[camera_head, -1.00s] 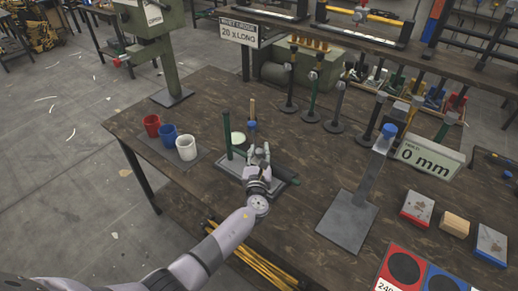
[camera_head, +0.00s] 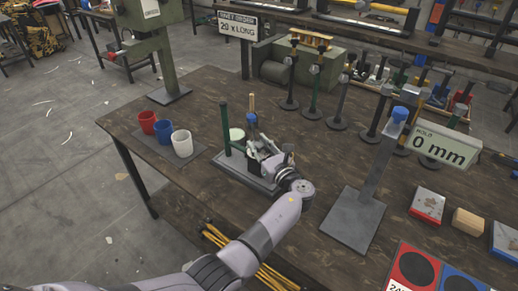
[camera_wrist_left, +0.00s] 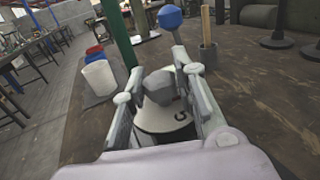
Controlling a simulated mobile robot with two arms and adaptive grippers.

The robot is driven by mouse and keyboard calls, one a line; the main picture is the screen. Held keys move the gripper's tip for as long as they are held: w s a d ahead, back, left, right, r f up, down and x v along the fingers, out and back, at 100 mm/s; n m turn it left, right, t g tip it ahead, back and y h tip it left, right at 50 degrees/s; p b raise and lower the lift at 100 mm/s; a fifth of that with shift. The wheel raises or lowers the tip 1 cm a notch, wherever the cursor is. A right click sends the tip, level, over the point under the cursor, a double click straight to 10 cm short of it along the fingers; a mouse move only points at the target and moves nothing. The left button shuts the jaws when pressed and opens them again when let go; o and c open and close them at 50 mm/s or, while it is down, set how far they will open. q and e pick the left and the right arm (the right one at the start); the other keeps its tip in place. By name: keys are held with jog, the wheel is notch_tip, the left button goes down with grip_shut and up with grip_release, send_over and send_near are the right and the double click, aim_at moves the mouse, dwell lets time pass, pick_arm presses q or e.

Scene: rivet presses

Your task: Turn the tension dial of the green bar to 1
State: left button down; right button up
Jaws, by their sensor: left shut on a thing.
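A dark green upright bar (camera_head: 225,128) stands on a grey base plate (camera_head: 232,168) on the table; it also shows in the left wrist view (camera_wrist_left: 119,34). Beside it, a pale dial plate (camera_wrist_left: 166,119) carries a dark mark that I cannot read for certain. My left gripper (camera_head: 259,148) has its fingers (camera_wrist_left: 158,76) on both sides of a grey knob (camera_wrist_left: 160,88) on this dial and is shut on it. The fingers and wrist hide much of the dial in the head view. My right gripper is not in view.
A blue-topped lever (camera_head: 252,119) and a wooden-handled tool (camera_wrist_left: 208,38) stand close behind the fingers. Red (camera_head: 147,121), blue (camera_head: 164,132) and white (camera_head: 182,143) cups stand left. A grey stand (camera_head: 355,220) with a "0 mm" display (camera_head: 443,146) is right.

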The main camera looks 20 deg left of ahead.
aim_at(259, 144)
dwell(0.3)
pick_arm(q)
jog(key=c, duration=1.3)
grip_release()
notch_tip(259, 144, up, 10)
jog(key=shift+r, duration=0.1)
